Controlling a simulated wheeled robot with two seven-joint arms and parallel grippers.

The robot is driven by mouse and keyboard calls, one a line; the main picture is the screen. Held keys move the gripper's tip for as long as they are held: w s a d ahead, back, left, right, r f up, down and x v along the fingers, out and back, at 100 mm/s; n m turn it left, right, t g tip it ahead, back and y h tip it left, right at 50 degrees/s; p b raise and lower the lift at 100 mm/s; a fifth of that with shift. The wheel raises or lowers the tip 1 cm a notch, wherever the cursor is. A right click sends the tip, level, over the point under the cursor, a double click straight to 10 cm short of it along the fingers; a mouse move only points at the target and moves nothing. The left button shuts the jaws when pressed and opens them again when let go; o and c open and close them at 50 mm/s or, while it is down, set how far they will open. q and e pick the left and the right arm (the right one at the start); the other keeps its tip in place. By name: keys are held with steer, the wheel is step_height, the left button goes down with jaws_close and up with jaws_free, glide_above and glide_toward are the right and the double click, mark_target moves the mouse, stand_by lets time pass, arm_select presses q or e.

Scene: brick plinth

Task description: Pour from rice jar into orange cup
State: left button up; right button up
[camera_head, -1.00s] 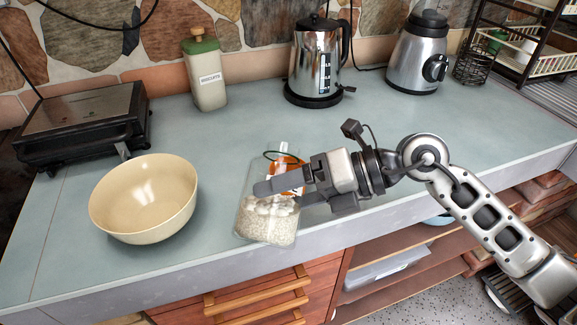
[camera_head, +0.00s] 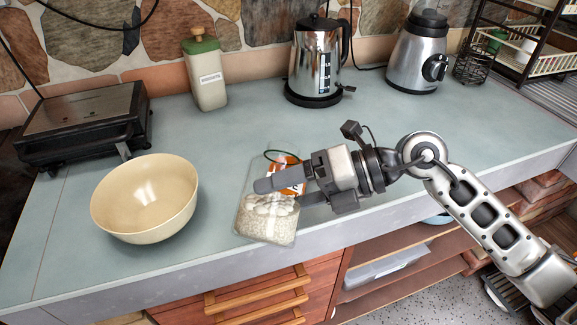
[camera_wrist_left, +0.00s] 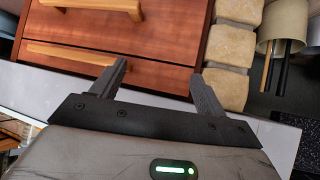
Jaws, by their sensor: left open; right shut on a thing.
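The rice jar (camera_head: 267,222), clear with white rice in its lower part, stands near the front edge of the counter in the head view. My right gripper (camera_head: 281,192) is shut on the rice jar, one finger across its front. The orange cup (camera_head: 287,174) shows partly behind the jar and the fingers; an orange patch with white marks is visible and the rest is hidden. A dark green ring shows by the jar's top. My left gripper (camera_wrist_left: 158,85) is open and empty in the left wrist view, in front of wooden drawers; it is not in the head view.
A cream bowl (camera_head: 146,198) stands left of the jar. A grill (camera_head: 84,121), a biscuit canister (camera_head: 206,75), a kettle (camera_head: 318,62) and a blender (camera_head: 418,55) stand along the back. The counter's middle (camera_head: 225,135) is clear.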

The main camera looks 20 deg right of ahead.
arm_select(q)
steer(key=shift+w+r, duration=0.15)
steer(key=shift+w, duration=0.15)
steer(key=shift+s+f, duration=0.2)
steer(key=shift+s, duration=0.1)
arm_select(e)
steer(key=shift+m, duration=0.3)
stand_by(0.4)
arm_select(q)
steer(key=shift+w+r, duration=0.2)
steer(key=shift+w, duration=0.05)
arm_select(e)
steer(key=shift+f+g+y, duration=0.1)
steer(key=shift+g+y, duration=0.2)
steer(key=shift+y, duration=0.1)
stand_by(0.3)
arm_select(q)
steer(key=shift+r, duration=0.15)
arm_select(e)
steer(key=shift+r+m, duration=0.2)
steer(key=shift+m, duration=0.1)
arm_select(q)
steer(key=shift+s+a+p, duration=0.15)
steer(key=shift+s+p, duration=0.2)
steer(key=shift+p, duration=0.35)
arm_select(e)
steer(key=shift+w+d+r, duration=0.15)
steer(key=shift+w+r, duration=0.05)
steer(key=shift+r, duration=0.2)
